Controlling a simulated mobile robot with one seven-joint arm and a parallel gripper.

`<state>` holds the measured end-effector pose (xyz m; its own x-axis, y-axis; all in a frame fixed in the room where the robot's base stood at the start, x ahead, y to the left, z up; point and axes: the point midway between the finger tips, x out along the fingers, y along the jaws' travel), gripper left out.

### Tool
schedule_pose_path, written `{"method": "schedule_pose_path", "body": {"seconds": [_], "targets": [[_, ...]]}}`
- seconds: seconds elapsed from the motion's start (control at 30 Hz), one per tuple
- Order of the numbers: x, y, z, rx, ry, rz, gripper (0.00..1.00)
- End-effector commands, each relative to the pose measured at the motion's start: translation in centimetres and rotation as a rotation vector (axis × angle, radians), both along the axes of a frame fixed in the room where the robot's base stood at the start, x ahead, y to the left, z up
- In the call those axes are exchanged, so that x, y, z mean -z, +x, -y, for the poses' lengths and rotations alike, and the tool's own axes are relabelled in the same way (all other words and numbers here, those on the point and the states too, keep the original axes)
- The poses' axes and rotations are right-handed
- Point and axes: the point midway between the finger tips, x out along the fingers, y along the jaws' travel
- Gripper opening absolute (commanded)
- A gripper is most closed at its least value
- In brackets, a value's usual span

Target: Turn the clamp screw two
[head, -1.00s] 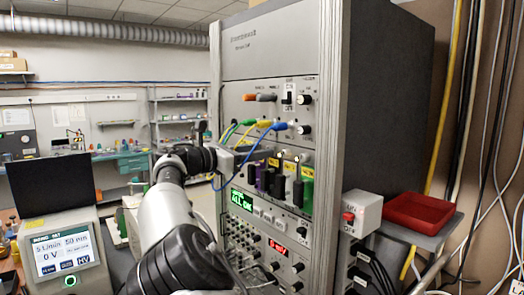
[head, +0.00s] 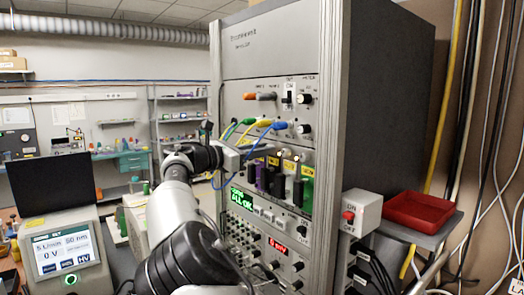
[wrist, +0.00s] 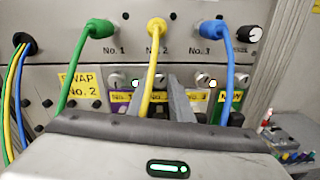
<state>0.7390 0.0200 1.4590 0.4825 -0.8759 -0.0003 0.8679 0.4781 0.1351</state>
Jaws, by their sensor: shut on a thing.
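Clamp screw two (wrist: 159,82) is a small metal screw above the yellow No. 2 label (wrist: 158,97) on the rack panel. In the wrist view my gripper (wrist: 159,84) has its two grey fingers on either side of this screw, shut on it. The yellow cable (wrist: 155,58) hangs down in front and partly hides the screw. In the head view my gripper (head: 264,150) reaches the clamp row from the left, and its fingertips are hard to make out there.
Green (wrist: 72,70), yellow and blue (wrist: 226,70) cables hang close around the hand. A yellow SWAP No. 2 label (wrist: 77,83) is at the left. Black and green cartridges (head: 297,190) sit below the screws. A red tray (head: 420,211) stands right of the rack.

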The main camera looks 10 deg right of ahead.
Motion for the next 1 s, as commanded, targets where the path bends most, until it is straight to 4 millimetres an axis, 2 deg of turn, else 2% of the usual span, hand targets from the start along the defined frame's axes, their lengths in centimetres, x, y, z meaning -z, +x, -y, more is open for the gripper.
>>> {"method": "schedule_pose_path", "body": {"seconds": [0.27,1.0], "targets": [[-0.03,-0.02,0.03,0.002,0.069,0.118,0.0],[0.23,-0.07,0.03,0.002,0.415,0.715,0.0]]}}
